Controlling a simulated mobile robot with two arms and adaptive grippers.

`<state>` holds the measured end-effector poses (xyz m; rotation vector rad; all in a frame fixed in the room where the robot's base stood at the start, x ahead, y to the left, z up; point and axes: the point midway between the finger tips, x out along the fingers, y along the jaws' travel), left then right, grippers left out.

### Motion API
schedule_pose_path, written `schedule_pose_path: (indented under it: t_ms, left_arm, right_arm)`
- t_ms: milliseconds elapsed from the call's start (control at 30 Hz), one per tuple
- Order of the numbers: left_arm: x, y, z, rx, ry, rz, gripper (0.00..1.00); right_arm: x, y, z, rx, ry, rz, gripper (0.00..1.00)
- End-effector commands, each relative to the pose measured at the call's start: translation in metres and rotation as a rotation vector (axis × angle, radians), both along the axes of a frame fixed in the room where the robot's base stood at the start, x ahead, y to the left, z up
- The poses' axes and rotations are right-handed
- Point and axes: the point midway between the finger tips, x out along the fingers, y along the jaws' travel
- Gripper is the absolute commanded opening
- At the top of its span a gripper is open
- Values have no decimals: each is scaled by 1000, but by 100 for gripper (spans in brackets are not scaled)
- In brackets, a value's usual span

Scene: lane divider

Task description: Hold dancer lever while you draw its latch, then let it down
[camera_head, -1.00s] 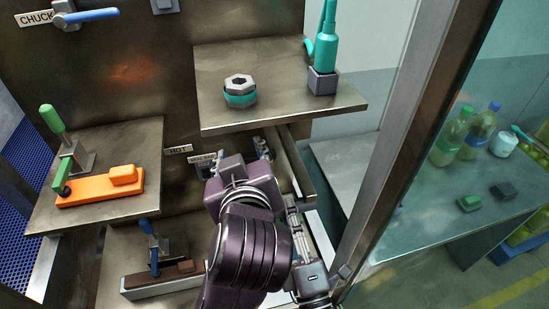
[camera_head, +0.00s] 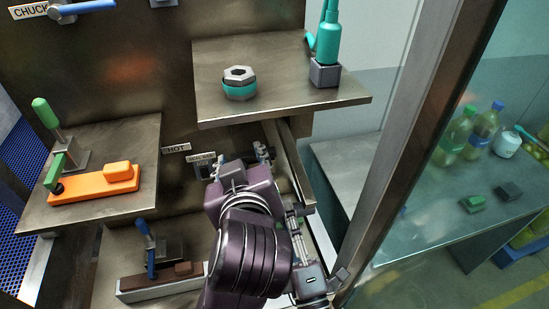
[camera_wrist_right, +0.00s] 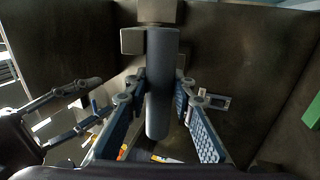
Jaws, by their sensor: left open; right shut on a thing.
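In the right wrist view a grey cylindrical bar, which looks like the dancer lever (camera_wrist_right: 161,90), hangs from a grey block (camera_wrist_right: 132,41). My right gripper (camera_wrist_right: 160,98) has its blue-padded fingers on either side of this bar, shut on it. My left gripper (camera_head: 236,160) is open in the middle of the head view, in front of the dark panel below the upper shelf. It also reaches in from the left in the right wrist view (camera_wrist_right: 90,108), beside the bar and apart from it. I cannot make out the latch; my arms hide much of that area.
The upper shelf (camera_head: 290,100) carries a nut-shaped ring (camera_head: 239,84) and a teal bottle (camera_head: 326,45). The left shelf (camera_head: 130,145) holds a green-handled clamp (camera_head: 52,125) and an orange block (camera_head: 95,186). A blue-handled clamp (camera_head: 148,240) stands lower. A metal post (camera_head: 415,130) rises on the right.

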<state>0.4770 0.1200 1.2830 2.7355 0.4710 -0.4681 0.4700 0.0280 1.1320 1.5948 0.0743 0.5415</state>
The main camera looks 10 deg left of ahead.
Motion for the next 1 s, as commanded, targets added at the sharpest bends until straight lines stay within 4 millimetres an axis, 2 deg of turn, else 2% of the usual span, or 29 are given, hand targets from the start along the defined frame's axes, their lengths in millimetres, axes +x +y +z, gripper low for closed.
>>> schedule_pose_path:
  t_ms: [333, 1000]
  left_arm:
    - [0, 0, -2, 0, 0, 0, 42]
    - [0, 0, -25, 0, 0, 0, 42]
  right_arm:
    - [0, 0, -3, 0, 1, 0, 0]
    - [11, 5, -32, 0, 3, 0, 0]
